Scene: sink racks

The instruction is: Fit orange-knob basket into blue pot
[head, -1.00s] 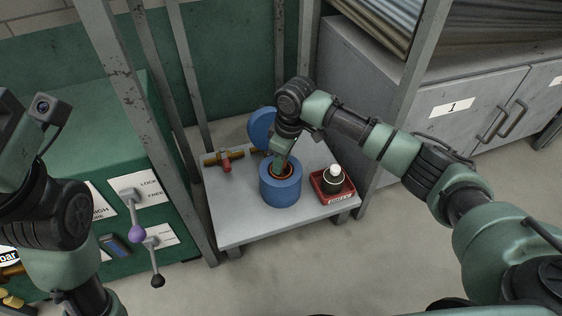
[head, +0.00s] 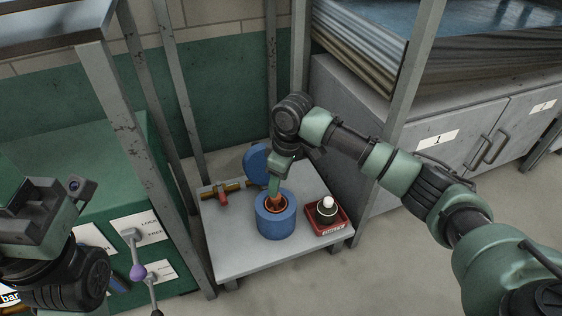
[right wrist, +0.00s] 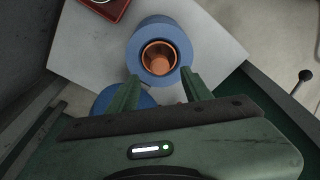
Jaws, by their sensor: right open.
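The blue pot (head: 276,220) stands upright on the grey low table, and it also shows in the right wrist view (right wrist: 138,48). The orange-knob basket (right wrist: 160,57) sits inside the pot's opening, its orange knob in the middle and its rim ringed by the pot's wall. In the head view its orange part (head: 275,203) shows within the pot mouth. My right gripper (right wrist: 160,82) is open, its fingers apart on either side below the basket in the wrist picture, with nothing between them. My left arm is at the left edge; its fingers are not visible.
A blue round lid (head: 256,163) stands behind the pot. A red-handled brass valve (head: 222,194) lies to its left. A red tray (head: 328,220) with a dark, white-topped item is to its right. Grey posts (head: 192,220) and a cabinet (head: 430,140) flank the table (head: 237,258).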

